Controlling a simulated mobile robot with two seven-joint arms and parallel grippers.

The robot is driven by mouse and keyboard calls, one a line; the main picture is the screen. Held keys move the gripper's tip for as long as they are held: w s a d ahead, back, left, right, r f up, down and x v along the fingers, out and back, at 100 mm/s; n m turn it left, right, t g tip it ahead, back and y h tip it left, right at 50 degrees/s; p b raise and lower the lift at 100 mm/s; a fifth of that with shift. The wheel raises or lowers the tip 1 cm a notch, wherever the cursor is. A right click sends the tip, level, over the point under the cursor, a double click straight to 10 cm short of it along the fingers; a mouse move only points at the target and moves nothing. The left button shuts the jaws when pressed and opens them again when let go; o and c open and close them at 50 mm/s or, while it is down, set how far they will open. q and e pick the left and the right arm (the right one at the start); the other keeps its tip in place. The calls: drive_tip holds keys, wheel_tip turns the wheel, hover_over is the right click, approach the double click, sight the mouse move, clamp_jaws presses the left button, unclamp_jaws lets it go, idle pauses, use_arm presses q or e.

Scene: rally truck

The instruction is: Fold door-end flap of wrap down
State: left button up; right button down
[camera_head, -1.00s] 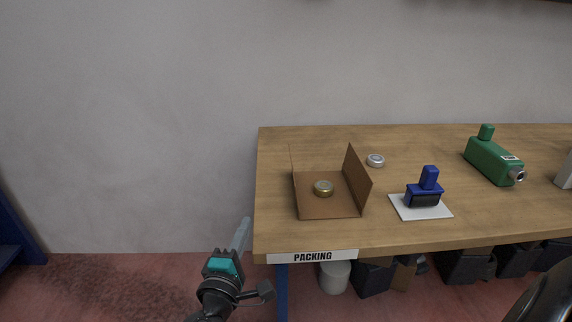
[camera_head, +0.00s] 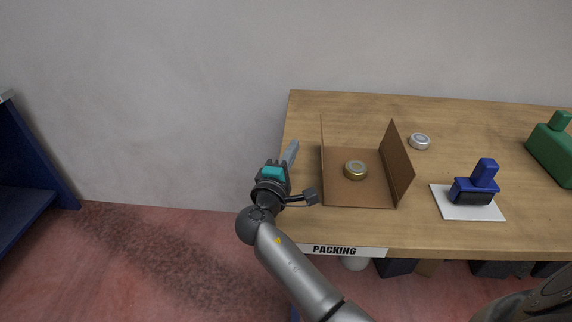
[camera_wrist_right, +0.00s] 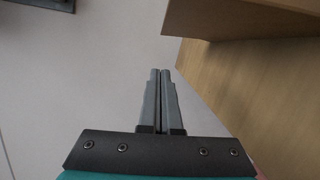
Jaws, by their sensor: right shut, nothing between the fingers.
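A brown wrap (camera_head: 350,193) lies on the packing table with a round gold tin (camera_head: 356,170) on its middle. Its right flap (camera_head: 397,165) stands up, leaning slightly outward. Its left flap (camera_head: 322,145) also stands and is seen nearly edge-on as a thin line. Which flap is the door-end one cannot be told. My right gripper (camera_head: 292,153) is shut and empty, at the table's left edge, left of the left flap and apart from it. In the right wrist view the shut fingers (camera_wrist_right: 161,75) show, with brown wrap (camera_wrist_right: 245,20) at upper right. My left gripper is not in view.
The wooden table (camera_head: 360,107) carries a silver tin (camera_head: 420,141), a blue stamp-like tool (camera_head: 476,184) on a white pad (camera_head: 450,205) and a green device (camera_head: 555,152) to the right. A blue frame (camera_head: 35,165) stands far left. The wall is behind.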

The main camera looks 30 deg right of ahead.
drive_tip(key=shift+x, duration=0.95)
drive_tip(key=shift+s+d+r+p, duration=0.2)
drive_tip(key=shift+s+d, duration=0.4)
drive_tip(key=shift+d, duration=0.2)
drive_tip(key=shift+s+d+r+p, duration=0.1)
drive_tip(key=shift+s+d+p, duration=0.1)
drive_tip(key=shift+s+d, duration=0.5)
